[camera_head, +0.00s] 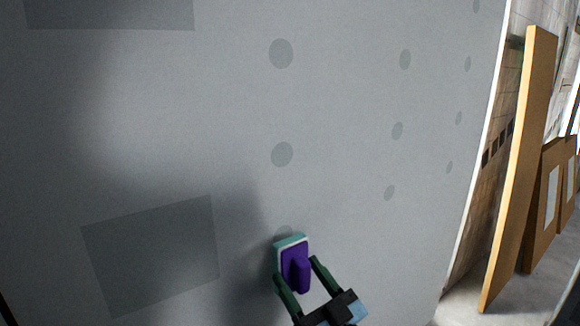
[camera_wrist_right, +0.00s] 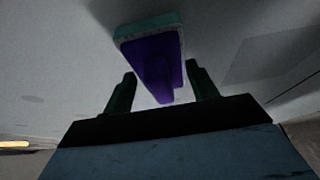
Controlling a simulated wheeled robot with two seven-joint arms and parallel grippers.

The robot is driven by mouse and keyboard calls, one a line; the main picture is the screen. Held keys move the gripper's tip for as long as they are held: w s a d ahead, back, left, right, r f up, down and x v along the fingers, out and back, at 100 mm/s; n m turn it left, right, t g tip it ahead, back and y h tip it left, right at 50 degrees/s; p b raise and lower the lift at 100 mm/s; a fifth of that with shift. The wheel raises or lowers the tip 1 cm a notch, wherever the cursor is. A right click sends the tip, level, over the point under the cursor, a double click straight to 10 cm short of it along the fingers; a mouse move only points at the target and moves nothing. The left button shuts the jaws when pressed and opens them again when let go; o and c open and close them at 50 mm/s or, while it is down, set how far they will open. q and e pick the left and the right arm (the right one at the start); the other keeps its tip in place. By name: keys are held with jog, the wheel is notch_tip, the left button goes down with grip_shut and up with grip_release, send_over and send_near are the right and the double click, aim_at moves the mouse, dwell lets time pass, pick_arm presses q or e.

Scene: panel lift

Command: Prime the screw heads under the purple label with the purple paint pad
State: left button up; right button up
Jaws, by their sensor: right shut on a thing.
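The paint pad (camera_head: 291,252) has a purple back and handle, a pale layer and a teal face. It also shows in the right wrist view (camera_wrist_right: 150,45). My right gripper (camera_head: 297,270) is shut on its purple handle. The teal face is turned to the grey panel (camera_head: 340,120); I cannot tell whether it touches. Round grey screw heads (camera_head: 282,154) dot the panel, with another (camera_head: 281,53) above. No purple label is in view. My left gripper is not in view.
Two darker grey rectangular patches, one lower left (camera_head: 150,255) and one upper left (camera_head: 110,12), lie on the panel. Smaller grey spots (camera_head: 397,130) run down its right side. Brown boards (camera_head: 518,170) lean beyond the panel's right edge.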

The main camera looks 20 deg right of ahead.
jog(key=shift+w+a+p, duration=0.3)
jog(key=shift+w+p, duration=0.5)
jog(key=shift+p, duration=0.5)
dwell(1.8)
jog(key=shift+r, duration=0.15)
notch_tip(320, 180, up, 18)
jog(key=p, duration=2)
jog(key=shift+s+r+p, duration=0.1)
jog(key=shift+r+p, duration=0.05)
jog(key=shift+p, duration=0.15)
notch_tip(320, 180, up, 12)
jog(key=p, duration=1.3)
jog(key=shift+r, duration=0.15)
notch_tip(320, 180, up, 18)
jog(key=p, duration=1.8)
